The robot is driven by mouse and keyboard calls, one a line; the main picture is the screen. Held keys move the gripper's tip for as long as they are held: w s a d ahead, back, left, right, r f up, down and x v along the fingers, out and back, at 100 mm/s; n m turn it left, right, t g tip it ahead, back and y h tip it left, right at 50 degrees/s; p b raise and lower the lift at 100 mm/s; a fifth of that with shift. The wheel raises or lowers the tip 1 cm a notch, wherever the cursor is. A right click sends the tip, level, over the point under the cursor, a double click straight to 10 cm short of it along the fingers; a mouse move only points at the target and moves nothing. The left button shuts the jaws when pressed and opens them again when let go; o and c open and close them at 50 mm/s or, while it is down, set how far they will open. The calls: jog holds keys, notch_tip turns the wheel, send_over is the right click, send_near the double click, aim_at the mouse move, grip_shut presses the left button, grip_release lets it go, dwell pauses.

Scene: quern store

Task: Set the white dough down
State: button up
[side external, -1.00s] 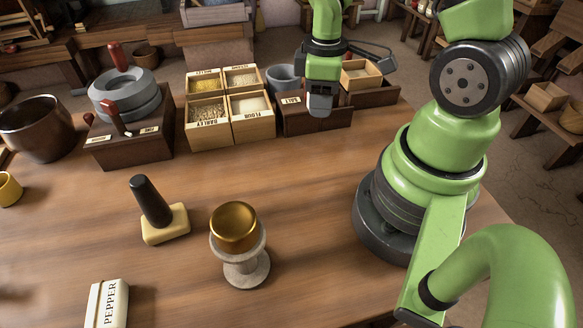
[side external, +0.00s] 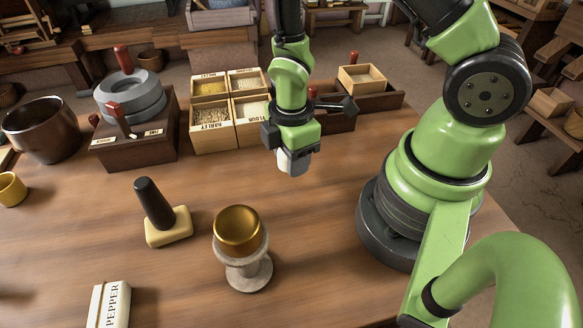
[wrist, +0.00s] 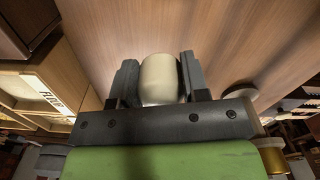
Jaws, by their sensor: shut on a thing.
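The white dough (wrist: 161,78) is a rounded pale lump between the two dark fingers of my gripper (wrist: 158,80) in the wrist view. My gripper is shut on it. In the side view my gripper (side external: 296,160) hangs over the table, in front of the flour bin and the brown wooden box. A little of the dough (side external: 285,162) shows there at the fingers; most of it is hidden by them. I cannot tell how far it is above the wooden table (side external: 330,240).
A pepper box (side external: 108,305) lies at the front. Labelled grain bins (side external: 213,140) and a quern (side external: 132,95) stand behind. Table right of the stand is clear.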

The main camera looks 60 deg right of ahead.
jog(key=shift+f, duration=1.75)
jog(key=shift+f, duration=0.1)
jog(key=o, duration=0.9)
jog(key=shift+o, duration=0.2)
